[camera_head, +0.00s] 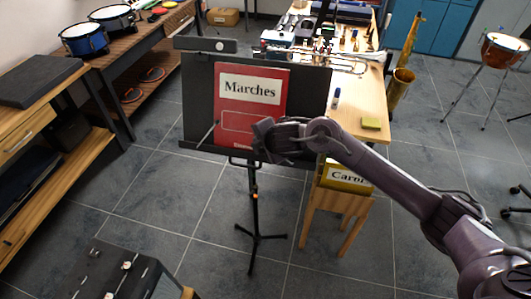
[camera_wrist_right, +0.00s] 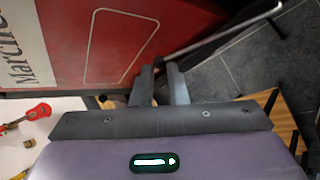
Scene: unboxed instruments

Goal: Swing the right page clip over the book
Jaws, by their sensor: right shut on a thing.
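The red book (camera_head: 252,111), titled Marches, stands upright on the black music stand (camera_head: 311,105); its lower part also shows in the right wrist view (camera_wrist_right: 85,45). A thin left page clip (camera_head: 207,135) is at the book's lower left edge. My right gripper (camera_head: 261,138) is at the book's lower right, hiding that corner in the head view. In the right wrist view its fingers (camera_wrist_right: 160,85) are shut on the thin metal right page clip (camera_wrist_right: 225,34). The clip's rod slants up and right from the fingers, its outer end beyond the book. My left gripper is out of view.
A wooden table (camera_head: 372,95) with brass instruments stands behind and right of the stand. Wooden shelving (camera_head: 60,150) is at left. Tiled floor around the stand's tripod (camera_head: 255,236) is mostly clear.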

